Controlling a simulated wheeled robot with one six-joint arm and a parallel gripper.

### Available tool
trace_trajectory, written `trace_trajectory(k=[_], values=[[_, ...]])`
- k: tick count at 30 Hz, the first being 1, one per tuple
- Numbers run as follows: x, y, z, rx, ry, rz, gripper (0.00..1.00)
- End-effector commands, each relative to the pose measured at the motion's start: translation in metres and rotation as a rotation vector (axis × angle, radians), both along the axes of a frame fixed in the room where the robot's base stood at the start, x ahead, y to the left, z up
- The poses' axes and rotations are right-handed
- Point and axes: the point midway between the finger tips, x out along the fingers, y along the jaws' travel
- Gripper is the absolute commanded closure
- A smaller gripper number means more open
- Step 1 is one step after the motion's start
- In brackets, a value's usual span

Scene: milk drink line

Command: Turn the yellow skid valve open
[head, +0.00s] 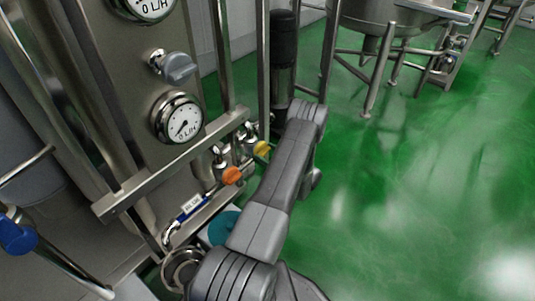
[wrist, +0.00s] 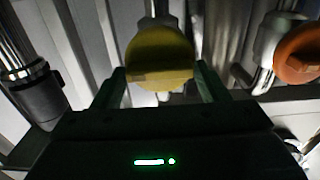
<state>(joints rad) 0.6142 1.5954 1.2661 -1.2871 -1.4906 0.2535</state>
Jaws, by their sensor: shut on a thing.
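The yellow skid valve (head: 262,148) sits low on the steel skid in the head view, beside my arm and partly behind it. In the wrist view its round yellow handle (wrist: 160,52) fills the upper middle. My gripper (wrist: 160,80) is shut on this handle, with one dark finger on each side of it. In the head view my arm hides the gripper's fingers. I cannot tell from these frames how far the valve is turned.
An orange valve handle (head: 232,175) sits close by, also at the right of the wrist view (wrist: 298,54). A blue-green handle (head: 222,227) is nearer me. Gauges (head: 179,118) and a steel rail (head: 165,165) stand left. The green floor (head: 425,190) is open at right.

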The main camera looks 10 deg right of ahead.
Motion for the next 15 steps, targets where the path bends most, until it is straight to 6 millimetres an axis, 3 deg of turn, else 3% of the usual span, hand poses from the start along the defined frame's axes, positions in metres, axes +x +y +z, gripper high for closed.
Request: trace_trajectory(k=[15], values=[[-0.0011,0.0013,-0.0047,-0.26,-0.203,0.001,0.55]])
